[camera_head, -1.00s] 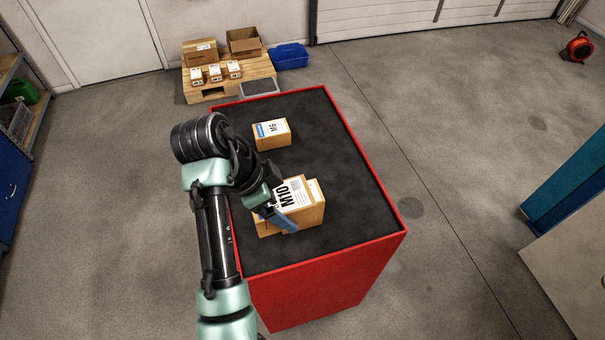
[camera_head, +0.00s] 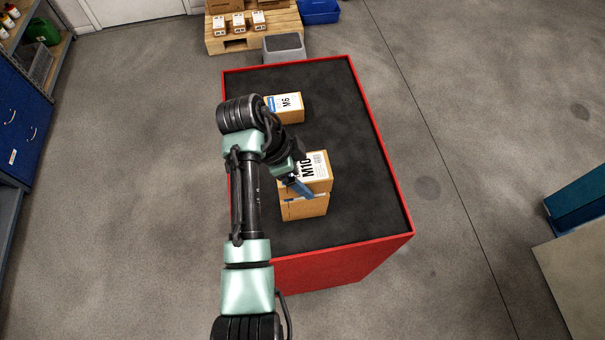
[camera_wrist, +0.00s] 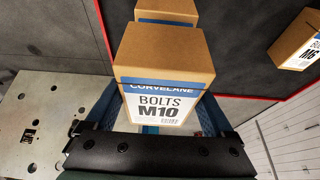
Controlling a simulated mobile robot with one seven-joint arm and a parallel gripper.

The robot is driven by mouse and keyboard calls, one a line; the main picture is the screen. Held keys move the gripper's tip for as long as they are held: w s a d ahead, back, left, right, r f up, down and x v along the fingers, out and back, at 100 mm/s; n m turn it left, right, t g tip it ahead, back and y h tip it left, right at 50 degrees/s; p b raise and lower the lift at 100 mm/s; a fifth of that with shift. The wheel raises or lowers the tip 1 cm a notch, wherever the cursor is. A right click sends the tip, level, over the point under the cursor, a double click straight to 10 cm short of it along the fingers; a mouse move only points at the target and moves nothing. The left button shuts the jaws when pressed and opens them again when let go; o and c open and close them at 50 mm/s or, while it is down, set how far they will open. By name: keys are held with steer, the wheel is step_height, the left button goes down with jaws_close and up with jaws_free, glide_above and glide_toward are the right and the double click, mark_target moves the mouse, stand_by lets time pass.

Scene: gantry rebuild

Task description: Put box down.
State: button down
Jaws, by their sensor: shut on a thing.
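A brown cardboard box with a white M10 label (camera_head: 321,170) is at my gripper (camera_head: 298,184), over the black top of the red-edged table (camera_head: 345,225). In the wrist view the same box, marked BOLTS M10 (camera_wrist: 165,65), sits between my gripper's blue fingers (camera_wrist: 158,118), which are shut on it. Another brown box (camera_head: 305,209) is close by it in the head view, partly covered; a box top (camera_wrist: 168,11) also shows beyond the held box in the wrist view. I cannot tell whether the held box touches the other box or the table.
A box labelled M6 (camera_head: 287,108) stands farther back on the table. Bare table lies to the right and front.

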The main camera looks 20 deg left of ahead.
steer(key=shift+w+f, duration=0.1)
steer(key=shift+f, duration=1)
jaws_free()
steer(key=shift+f, duration=0.15)
steer(key=v, duration=1.1)
steer(key=shift+s+a+r+p, duration=0.2)
steer(key=shift+s+r+p, duration=0.05)
steer(key=shift+r+p, duration=0.35)
